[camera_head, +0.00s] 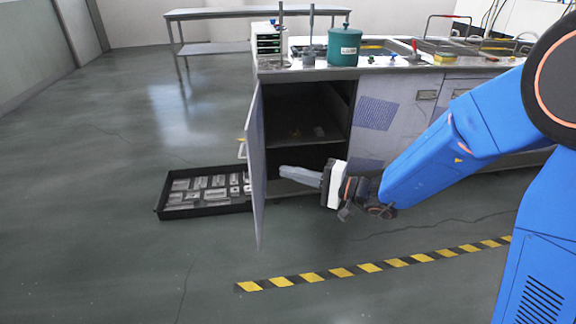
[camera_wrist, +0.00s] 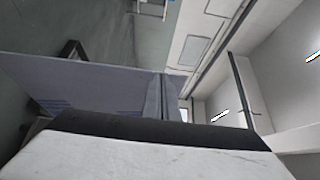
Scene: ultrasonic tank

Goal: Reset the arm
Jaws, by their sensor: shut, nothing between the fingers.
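My gripper (camera_head: 283,169) is at the end of my blue arm, in front of the open lower cabinet. Its fingers point left toward the inner face of the open cabinet door (camera_head: 255,165). The fingers are shut with nothing between them; they also show in the wrist view (camera_wrist: 164,98). In the wrist view the door (camera_wrist: 95,85) fills much of the left side, close to the fingers. Whether the fingers touch the door I cannot tell.
The cabinet (camera_head: 310,110) is open, with a shelf inside. A black tray (camera_head: 205,211) of metal parts lies on the floor left of the door. A green pot (camera_head: 344,47) stands on the counter. Yellow-black tape (camera_head: 370,267) crosses the floor; the floor at front left is clear.

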